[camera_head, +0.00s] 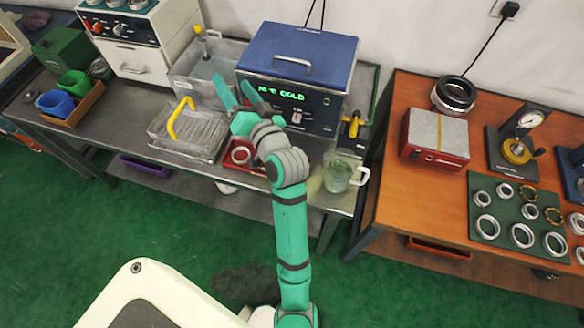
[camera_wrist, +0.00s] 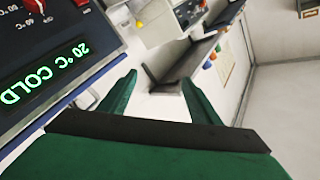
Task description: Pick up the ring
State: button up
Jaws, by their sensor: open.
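A pale metal ring (camera_head: 240,154) lies in a small red tray (camera_head: 229,163) on the metal bench, partly beside and behind my arm. More rings (camera_head: 522,235) in silver and brass lie on a dark green mat (camera_head: 483,183) on the wooden table at right. I cannot tell which ring is meant. My gripper (camera_head: 231,80) is open and empty, raised in front of the blue heater box (camera_head: 290,58), above and away from the red tray. In the wrist view its two green fingers (camera_wrist: 158,78) are spread with nothing between them; no ring shows there.
The heater display reads about 20 °C COLD in the wrist view (camera_wrist: 45,72). A lidded tray with yellow handle (camera_head: 188,133), a clear bin (camera_head: 205,70) and a glass jug (camera_head: 340,172) crowd the bench. A red-grey block (camera_head: 434,138) and dial gauge (camera_head: 517,150) stand on the wooden table.

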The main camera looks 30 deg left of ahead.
jog(key=s+a+f+n+g+h, duration=0.1)
jog(key=s+a+n+g, duration=0.2)
jog(key=a+n+g, duration=0.15)
jog(key=s+d+f+n+g+h, duration=0.1)
jog(key=d+f+n+g+h, duration=0.2)
jog(key=f+h, duration=0.25)
jog(key=w+d+f+h, duration=0.2)
jog(key=d+f+h, duration=0.2)
jog(key=d, duration=0.5)
jog(key=w+d+f+h, duration=0.2)
jog(key=d+f+h, duration=0.25)
jog(key=d, duration=0.45)
jog(key=f, duration=0.4)
jog(key=shift+w+a+f, duration=0.1)
jog(key=shift+w+f, duration=0.1)
jog(key=shift+f, duration=0.05)
jog(key=shift+w+f, duration=0.2)
jog(key=shift+f, duration=2.45)
